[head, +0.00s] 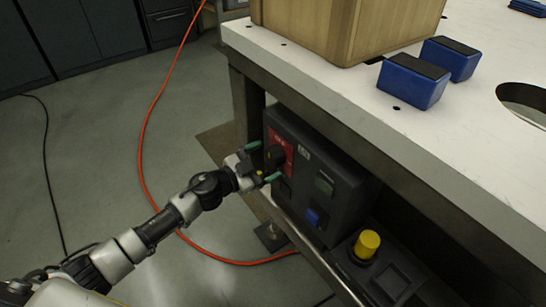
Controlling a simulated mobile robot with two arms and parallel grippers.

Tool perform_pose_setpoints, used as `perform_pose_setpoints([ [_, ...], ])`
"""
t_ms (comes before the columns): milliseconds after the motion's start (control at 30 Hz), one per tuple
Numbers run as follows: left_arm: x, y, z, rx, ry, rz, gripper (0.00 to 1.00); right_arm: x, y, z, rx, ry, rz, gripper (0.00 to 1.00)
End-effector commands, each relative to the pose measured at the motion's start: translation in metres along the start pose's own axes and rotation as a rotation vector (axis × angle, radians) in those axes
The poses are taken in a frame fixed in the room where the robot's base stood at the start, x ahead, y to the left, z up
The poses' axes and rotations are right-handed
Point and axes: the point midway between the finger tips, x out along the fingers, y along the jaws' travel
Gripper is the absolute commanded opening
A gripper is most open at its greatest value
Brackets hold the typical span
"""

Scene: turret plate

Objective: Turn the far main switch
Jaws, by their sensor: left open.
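The main switch is a dark knob (275,155) on a red plate (288,155), on the left part of the front of a dark grey control box (325,155) under the table edge. My left gripper (263,162) is right at the switch with its green-tipped fingers apart. One finger is above and left of the knob, the other below it. I cannot tell whether the fingers touch the knob. The gripper partly covers the switch. My right gripper is not in view.
The white table top (440,135) overhangs the box. On it stand a wooden crate (330,30) and two blue blocks (412,85) (455,58). A yellow button (367,244) sits on a lower dark unit. An orange cable (147,150) crosses the open floor at left.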

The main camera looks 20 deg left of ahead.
Motion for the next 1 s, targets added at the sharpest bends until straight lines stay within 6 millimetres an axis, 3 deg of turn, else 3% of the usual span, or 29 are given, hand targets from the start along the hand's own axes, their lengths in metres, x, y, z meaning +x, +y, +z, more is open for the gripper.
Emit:
perform_pose_setpoints([
  [200,0.025,0.000,0.000,-0.001,0.001,0.000,0.86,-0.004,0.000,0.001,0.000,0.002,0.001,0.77],
  [567,0.028,0.000,0.000,0.000,0.000,0.000,0.85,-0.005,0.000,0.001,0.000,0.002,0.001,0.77],
  [867,0.028,0.000,0.000,0.000,0.000,0.000,0.39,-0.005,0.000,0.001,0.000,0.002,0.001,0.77],
  [1000,0.028,0.000,0.000,0.003,0.000,0.001,0.37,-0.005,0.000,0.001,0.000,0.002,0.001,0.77],
])
